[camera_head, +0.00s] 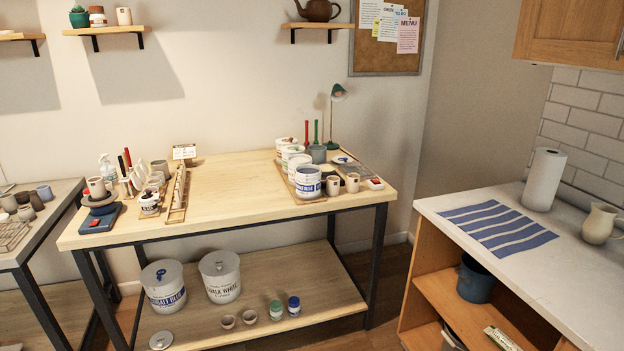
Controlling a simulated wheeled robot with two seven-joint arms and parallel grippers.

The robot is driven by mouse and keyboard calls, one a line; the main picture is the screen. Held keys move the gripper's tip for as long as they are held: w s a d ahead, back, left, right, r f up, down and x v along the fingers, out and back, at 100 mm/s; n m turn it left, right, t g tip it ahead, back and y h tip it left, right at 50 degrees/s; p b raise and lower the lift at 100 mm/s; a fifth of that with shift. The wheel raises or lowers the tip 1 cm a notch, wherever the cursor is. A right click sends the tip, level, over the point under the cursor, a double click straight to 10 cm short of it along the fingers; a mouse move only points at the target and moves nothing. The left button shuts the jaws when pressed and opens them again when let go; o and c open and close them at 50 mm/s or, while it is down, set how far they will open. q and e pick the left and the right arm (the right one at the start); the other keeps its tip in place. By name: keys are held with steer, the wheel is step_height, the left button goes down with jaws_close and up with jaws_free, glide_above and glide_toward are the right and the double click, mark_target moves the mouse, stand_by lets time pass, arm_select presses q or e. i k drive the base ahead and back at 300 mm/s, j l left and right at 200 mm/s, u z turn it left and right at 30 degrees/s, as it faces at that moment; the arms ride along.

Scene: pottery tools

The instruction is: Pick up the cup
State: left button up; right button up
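Several cups are in the head view, and I cannot tell which one the task means. A pale cup (124,16) stands on the upper left wall shelf. Neither of my grippers is in view.
The wooden table (235,190) has a clear middle. A tool rack (177,196) and jars crowd its left side, tubs its right. Large buckets (163,285) stand below. A counter (540,260) at right holds a striped cloth (497,227), paper roll (544,180) and pitcher (599,224).

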mark_target(333, 185)
steer(key=i+u, duration=0.25)
steer(key=i, duration=1.6)
